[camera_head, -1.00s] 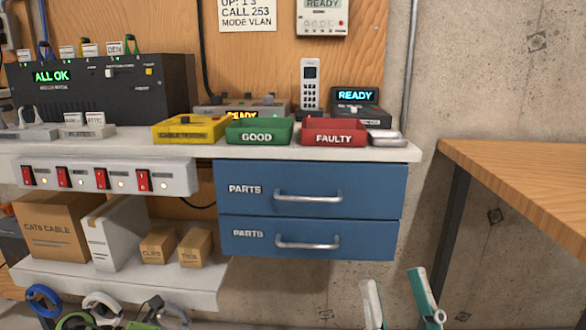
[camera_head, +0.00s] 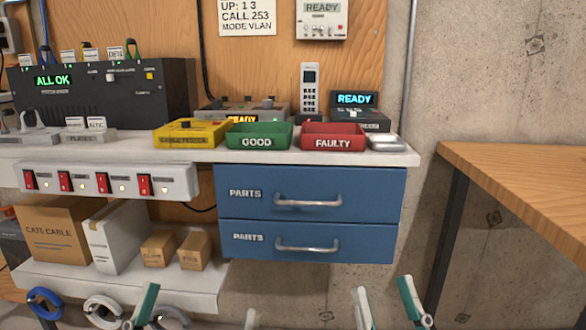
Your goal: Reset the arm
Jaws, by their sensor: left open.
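My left gripper (camera_head: 201,299) shows at the bottom edge, left of the middle. Its teal and white fingers are spread wide, in front of the lower shelf, and nothing is held between them. My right gripper (camera_head: 383,285) shows at the bottom edge, right of the middle, below the blue drawers. Its two fingers stand apart with a narrower gap and nothing between them. Only the finger ends show; both arms and the gripper bodies are out of view.
Blue parts drawers (camera_head: 310,212) hang under the white bench (camera_head: 240,156). The bench bears a green GOOD tray (camera_head: 257,141) and a red FAULTY tray (camera_head: 333,142). Boxes stand on the lower shelf (camera_head: 125,280), with cable coils below. A wooden table (camera_head: 530,185) stands at right.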

